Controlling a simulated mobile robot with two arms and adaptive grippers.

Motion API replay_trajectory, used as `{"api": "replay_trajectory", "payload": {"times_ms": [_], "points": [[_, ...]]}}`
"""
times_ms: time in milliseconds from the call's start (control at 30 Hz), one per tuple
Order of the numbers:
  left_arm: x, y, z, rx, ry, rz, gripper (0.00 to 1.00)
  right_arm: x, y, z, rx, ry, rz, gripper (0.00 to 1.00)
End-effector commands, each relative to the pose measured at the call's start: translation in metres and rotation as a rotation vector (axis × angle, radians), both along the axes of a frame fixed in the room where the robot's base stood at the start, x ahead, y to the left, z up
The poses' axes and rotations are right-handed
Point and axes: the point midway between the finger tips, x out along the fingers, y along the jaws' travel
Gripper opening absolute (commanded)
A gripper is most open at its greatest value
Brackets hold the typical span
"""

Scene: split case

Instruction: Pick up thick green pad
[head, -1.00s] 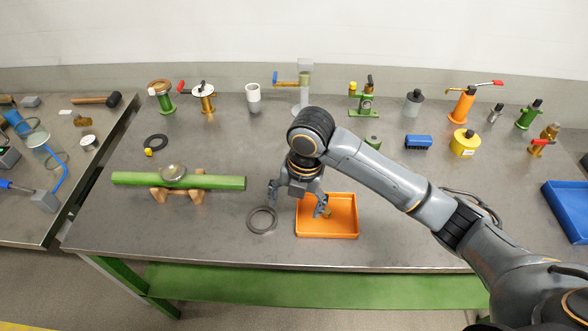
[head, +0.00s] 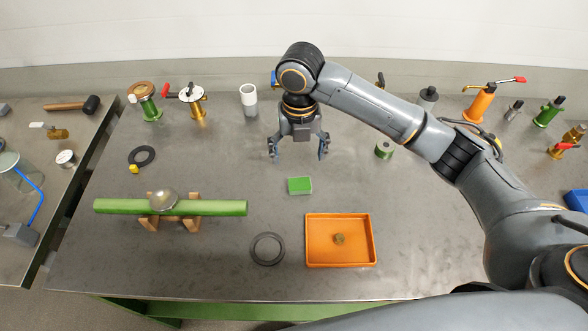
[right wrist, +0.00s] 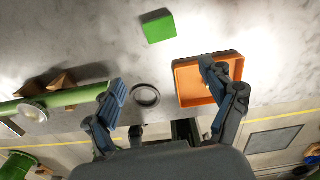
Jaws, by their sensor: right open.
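The thick green pad (head: 300,185) is a small bright green block lying flat on the bench. In the right wrist view the pad (right wrist: 159,27) shows at the top, beyond the fingers. My right gripper (head: 299,155) is open and empty, held above the bench. In the head view it appears just behind the pad, not touching it. In the right wrist view its fingers are spread wide, with nothing between them. My left gripper is not in view.
A dark ring (head: 267,249) lies left of the tray. A green pipe (head: 220,208) rests on wooden supports at left. Valves and bottles line the back.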

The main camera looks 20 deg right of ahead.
Motion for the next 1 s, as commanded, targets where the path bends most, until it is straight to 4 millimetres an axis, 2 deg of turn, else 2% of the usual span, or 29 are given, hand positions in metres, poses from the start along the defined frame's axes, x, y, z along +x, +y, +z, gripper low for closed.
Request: {"api": "replay_trajectory", "payload": {"times_ms": [167,400,500,633,733,867,1000], "points": [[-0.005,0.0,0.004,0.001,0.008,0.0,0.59,-0.001,0.0,-0.02,-0.002,0.006,-0.001,0.83],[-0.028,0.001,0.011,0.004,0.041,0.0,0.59,-0.001,-0.001,-0.066,0.0,0.005,-0.001,0.83],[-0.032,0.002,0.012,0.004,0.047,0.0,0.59,0.0,0.0,-0.078,0.001,0.003,-0.002,0.83],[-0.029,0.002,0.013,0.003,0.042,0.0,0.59,0.0,-0.001,-0.087,-0.001,0.001,-0.001,0.83],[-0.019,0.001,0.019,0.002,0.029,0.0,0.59,0.002,-0.003,-0.094,0.0,0.004,-0.003,0.83],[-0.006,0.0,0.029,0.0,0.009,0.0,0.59,0.007,-0.008,-0.112,-0.002,0.005,-0.003,0.83],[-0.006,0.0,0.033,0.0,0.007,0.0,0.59,0.008,-0.008,-0.131,0.0,0.003,-0.001,0.83]]}}
